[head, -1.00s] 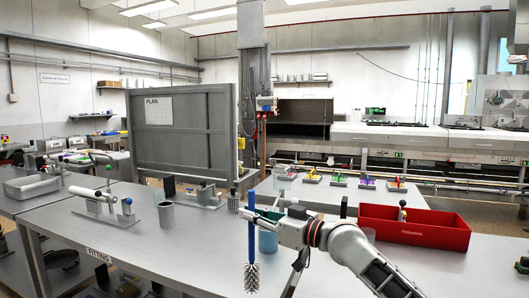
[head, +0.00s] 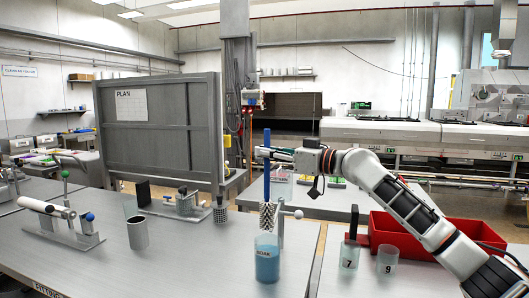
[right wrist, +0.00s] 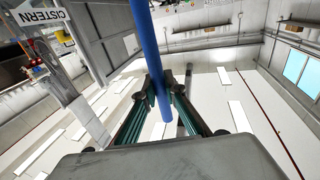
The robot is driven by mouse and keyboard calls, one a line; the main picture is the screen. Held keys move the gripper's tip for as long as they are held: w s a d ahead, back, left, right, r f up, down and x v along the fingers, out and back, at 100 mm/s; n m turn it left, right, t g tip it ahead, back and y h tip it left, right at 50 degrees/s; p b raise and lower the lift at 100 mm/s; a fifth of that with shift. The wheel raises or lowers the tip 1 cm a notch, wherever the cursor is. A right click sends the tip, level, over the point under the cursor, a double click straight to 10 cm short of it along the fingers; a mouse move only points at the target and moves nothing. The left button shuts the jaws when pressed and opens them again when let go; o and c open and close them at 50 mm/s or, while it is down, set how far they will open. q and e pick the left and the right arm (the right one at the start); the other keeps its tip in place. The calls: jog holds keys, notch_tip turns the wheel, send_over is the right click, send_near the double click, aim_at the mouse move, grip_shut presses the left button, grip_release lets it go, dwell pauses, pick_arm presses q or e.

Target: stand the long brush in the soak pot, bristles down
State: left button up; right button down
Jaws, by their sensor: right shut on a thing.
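The long brush (head: 267,178) has a blue handle and a grey bristle head (head: 268,217). It hangs upright, bristles down, in my right gripper (head: 269,154). The right wrist view shows the fingers of my right gripper (right wrist: 161,94) closed on the blue handle (right wrist: 151,42). The soak pot (head: 267,262), marked SOAK, is a clear cup with blue contents on the bench. The bristle head is in line with the pot, its lower end near the rim; whether it is inside the rim I cannot tell. My left gripper is not in view.
A stand with a white ball knob (head: 298,214) is close behind the pot. Clear cups marked 7 (head: 349,256) and 9 (head: 387,260) stand to its right, before a red bin (head: 400,232).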

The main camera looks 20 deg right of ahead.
jog(key=b, duration=0.3)
send_over(273, 200)
jog(key=x, duration=0.2)
jog(key=shift+w+f, duration=0.1)
jog(key=shift+f, duration=3.9)
jog(key=shift+f+b, duration=0.95)
jog(key=shift+f, duration=0.95)
jog(key=shift+f+b, duration=0.5)
jog(key=shift+f, duration=0.6)
